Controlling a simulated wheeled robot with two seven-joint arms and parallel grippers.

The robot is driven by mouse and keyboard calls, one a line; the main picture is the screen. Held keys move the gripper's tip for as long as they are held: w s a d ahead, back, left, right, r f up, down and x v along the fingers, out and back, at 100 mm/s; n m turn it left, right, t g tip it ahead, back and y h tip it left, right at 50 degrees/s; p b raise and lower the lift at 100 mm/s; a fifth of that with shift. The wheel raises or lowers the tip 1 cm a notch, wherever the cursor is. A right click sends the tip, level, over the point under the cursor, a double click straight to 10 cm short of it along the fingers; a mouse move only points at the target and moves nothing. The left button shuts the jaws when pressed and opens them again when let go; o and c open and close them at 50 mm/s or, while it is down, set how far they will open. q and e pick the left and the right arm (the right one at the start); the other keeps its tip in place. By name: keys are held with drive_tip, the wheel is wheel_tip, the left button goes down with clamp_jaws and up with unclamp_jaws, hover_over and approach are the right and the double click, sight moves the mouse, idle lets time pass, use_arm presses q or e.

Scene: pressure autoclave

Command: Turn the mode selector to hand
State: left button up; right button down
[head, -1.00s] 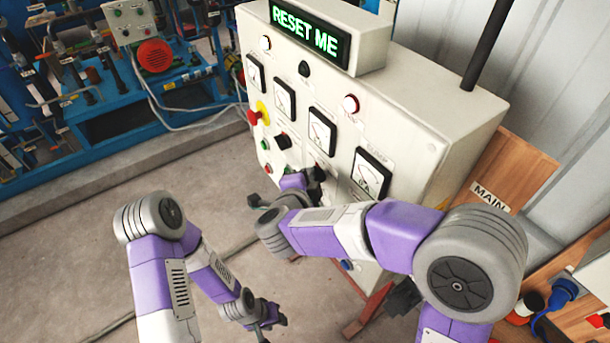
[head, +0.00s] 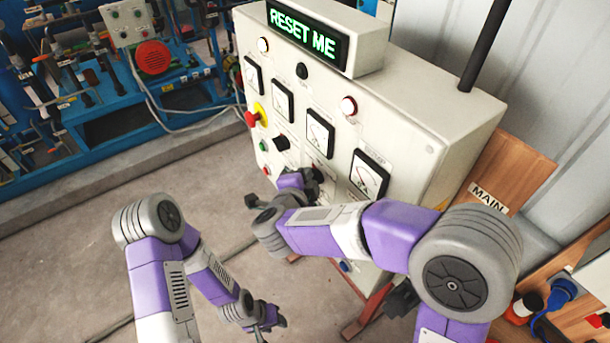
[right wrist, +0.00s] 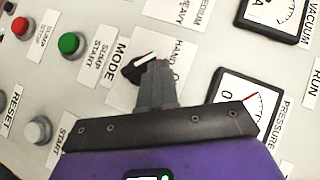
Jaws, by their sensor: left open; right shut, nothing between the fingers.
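The mode selector is a black knob (right wrist: 138,66) with a white pointer line, on the pale panel between the labels MODE and HAND in the right wrist view. Its pointer slants up and right in that view, toward the HAND label side. My right gripper (right wrist: 158,68) is shut and empty, with its fingertips at the knob and partly covering it. I cannot tell whether they touch it. In the head view my right arm hides much of this part of the panel (head: 425,125). My left gripper (head: 268,322) is open and empty, low and away from the panel.
Near the selector in the right wrist view are a green button (right wrist: 70,44), a red button (right wrist: 20,27), a grey button (right wrist: 39,130) and a pressure gauge (right wrist: 240,100). The cabinet display (head: 303,33) reads RESET ME. Floor (head: 70,235) lies open left of the cabinet.

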drive_tip(key=shift+r, duration=0.1)
drive_tip(key=s+a+r+p, duration=0.1)
drive_tip(key=s+r+p, duration=0.1)
drive_tip(key=s+r, duration=0.8)
drive_tip(key=shift+a+p, duration=0.25)
drive_tip(key=shift+p, duration=0.15)
drive_tip(key=shift+f, duration=0.1)
